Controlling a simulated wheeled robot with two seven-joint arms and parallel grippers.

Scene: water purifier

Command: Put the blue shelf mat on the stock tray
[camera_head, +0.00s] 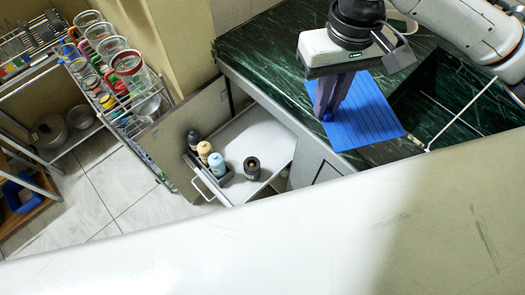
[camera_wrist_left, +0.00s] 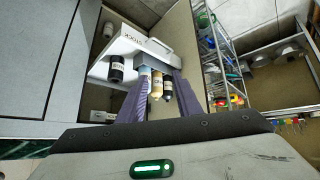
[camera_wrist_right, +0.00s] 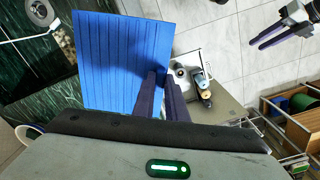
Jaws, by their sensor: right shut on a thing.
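The blue shelf mat (camera_head: 370,115) is a flat ribbed sheet above the green marble counter. My right gripper (camera_head: 325,112) is shut on its edge; the mat also fills the upper left of the right wrist view (camera_wrist_right: 110,50). The white stock tray (camera_head: 272,133) is pulled out of the cabinet below, left of the mat and apart from it. In the left wrist view the tray shows its STOCK lettering (camera_wrist_left: 131,31). My left gripper (camera_wrist_left: 159,82) is open, its fingers apart with the tray's cartridges in view between them. It is outside the head view.
On the tray stand a lone dark cartridge (camera_head: 252,167) and a holder with black, tan and light blue cartridges (camera_head: 216,164). An open cabinet door (camera_head: 165,140) stands left of the tray. A sink (camera_head: 455,85) lies right of the mat. A rack with glass jugs (camera_head: 120,75) is far left.

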